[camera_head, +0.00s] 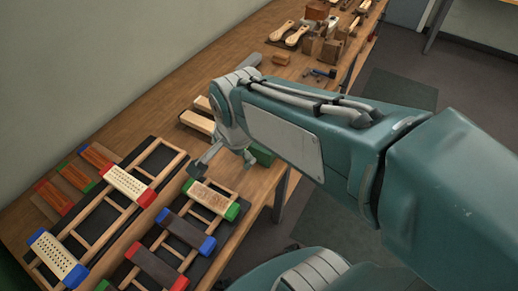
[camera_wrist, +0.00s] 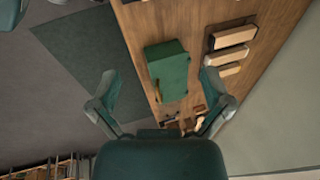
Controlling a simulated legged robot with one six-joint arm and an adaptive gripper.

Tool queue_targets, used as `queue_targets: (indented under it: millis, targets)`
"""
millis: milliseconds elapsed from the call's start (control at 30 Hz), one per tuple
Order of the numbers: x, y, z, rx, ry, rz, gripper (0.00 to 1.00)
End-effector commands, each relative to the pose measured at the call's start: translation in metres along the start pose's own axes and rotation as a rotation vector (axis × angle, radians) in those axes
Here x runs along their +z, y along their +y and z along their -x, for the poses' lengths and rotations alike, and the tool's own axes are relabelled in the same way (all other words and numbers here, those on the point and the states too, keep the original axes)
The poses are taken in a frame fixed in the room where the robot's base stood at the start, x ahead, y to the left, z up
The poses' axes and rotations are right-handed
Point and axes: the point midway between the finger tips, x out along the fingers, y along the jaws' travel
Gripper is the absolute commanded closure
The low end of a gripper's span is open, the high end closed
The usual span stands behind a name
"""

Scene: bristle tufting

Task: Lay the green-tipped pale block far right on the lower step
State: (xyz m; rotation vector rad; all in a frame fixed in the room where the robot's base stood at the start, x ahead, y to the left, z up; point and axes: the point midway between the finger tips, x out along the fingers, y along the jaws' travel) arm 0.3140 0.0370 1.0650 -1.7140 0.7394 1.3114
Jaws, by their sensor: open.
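The green-tipped pale block (camera_head: 209,198) has a speckled top and lies across the rails at the upper right end of the nearer rack, just below my gripper in the picture. This nearer rack (camera_head: 204,265) is a dark board with wooden rails and looks like the lower step; its height against the other rack is hard to tell. My gripper (camera_head: 222,165) is open and empty, apart from the block. In the wrist view my open fingers (camera_wrist: 158,88) have nothing held between them; the green-tipped block is not seen there.
A blue-tipped dark block (camera_head: 184,234) and a red-tipped dark block (camera_head: 157,268) lie on the same rack. The farther rack holds a red-tipped pale block (camera_head: 128,184) and a blue-tipped one (camera_head: 58,255). A green box (camera_wrist: 169,72) and several pale blocks (camera_wrist: 232,36) stand nearby.

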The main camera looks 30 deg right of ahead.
Motion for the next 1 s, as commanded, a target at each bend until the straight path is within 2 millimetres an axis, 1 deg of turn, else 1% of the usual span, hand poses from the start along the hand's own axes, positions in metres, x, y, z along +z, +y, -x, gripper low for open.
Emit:
queue_targets:
  millis: [33, 200, 400, 533, 600, 700, 1000]
  targets:
    - [-0.002, 0.006, 0.007, -0.018, 0.012, 0.082, 0.01]
    - [-0.005, 0.022, 0.026, -0.059, 0.059, 0.392, 0.01]
    - [-0.007, 0.043, 0.045, -0.084, 0.133, 0.752, 0.01]
    - [-0.007, 0.054, 0.054, -0.086, 0.178, 0.942, 0.01]
    - [-0.006, 0.058, 0.056, -0.084, 0.193, 1.011, 0.01]
    - [-0.006, 0.06, 0.058, -0.081, 0.204, 1.062, 0.01]
    - [-0.006, 0.06, 0.058, -0.08, 0.205, 1.073, 0.01]
